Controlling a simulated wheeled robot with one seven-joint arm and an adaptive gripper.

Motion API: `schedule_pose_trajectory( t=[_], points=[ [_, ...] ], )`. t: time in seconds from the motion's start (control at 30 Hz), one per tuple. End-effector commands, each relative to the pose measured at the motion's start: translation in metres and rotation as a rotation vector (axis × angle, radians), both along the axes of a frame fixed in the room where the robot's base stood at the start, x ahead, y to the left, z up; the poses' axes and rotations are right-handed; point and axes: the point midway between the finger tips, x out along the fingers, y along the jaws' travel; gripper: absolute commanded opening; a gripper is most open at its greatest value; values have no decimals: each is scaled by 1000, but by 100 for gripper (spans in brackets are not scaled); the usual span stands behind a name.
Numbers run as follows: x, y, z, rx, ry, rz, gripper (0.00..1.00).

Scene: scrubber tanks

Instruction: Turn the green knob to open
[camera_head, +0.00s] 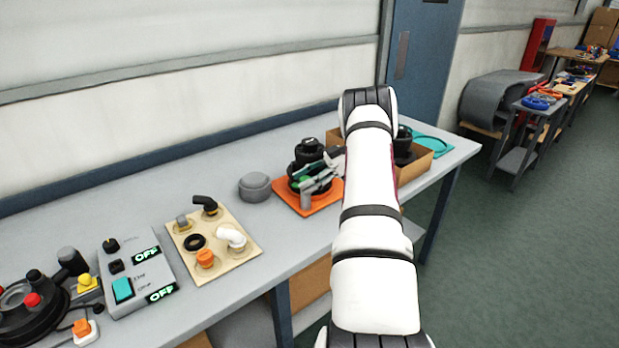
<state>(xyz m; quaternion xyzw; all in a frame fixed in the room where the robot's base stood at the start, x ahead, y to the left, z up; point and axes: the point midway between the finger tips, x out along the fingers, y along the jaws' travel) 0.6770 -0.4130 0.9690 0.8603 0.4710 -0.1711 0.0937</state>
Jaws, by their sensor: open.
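A black round fitting (305,153) stands on an orange square base (293,205) on the grey table. A small green part (297,186), which looks like the green knob, shows at the fitting's front. My gripper (306,187) reaches in from the right, with its grey fingers open around or just in front of the green part. I cannot tell whether they touch it. My fingers cover much of the knob, so its turned position is hidden.
A grey round cap (255,187) sits left of the orange base. A beige board (222,262) with pipe fittings and a grey control box (137,276) reading OFF stand further left. A cardboard box (415,168) is close behind my arm on the right. A wall runs along the back.

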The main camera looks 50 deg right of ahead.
Motion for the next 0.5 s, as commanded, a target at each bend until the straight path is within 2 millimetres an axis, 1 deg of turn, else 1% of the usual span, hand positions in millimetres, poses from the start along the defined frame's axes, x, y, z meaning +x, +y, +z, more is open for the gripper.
schedule_pose_trajectory(
  t=[0.17, 0.4, 0.5],
  points=[
    [-8, -13, 5, -1, 0, -3, 50],
    [-33, -51, 23, -3, -1, -2, 50],
    [-40, -64, 29, -3, -1, -1, 50]
  ],
)
